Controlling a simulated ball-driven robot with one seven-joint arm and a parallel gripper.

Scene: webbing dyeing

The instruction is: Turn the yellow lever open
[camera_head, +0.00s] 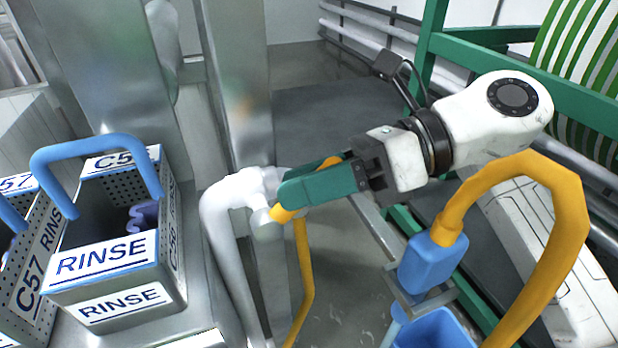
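The yellow lever (281,214) is at the white pipe fitting (245,187) in the middle of the view. Its lower left end shows below the fingertips, and a yellow piece (331,162) shows above the near finger. The near finger hides what lies between these two. My gripper (300,186) has teal fingers and reaches in from the right, with its tips at the lever and the fitting. Most of the far finger is hidden behind the near one, so I cannot tell whether the fingers are closed on the lever.
A grey RINSE crate (165,272) with a blue handle stands at the left, beside another crate (40,275). A yellow hose (305,275) hangs below the lever. A thicker yellow hose (565,225) with a blue connector (432,262) is at the right. Green framing (430,45) stands behind my arm.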

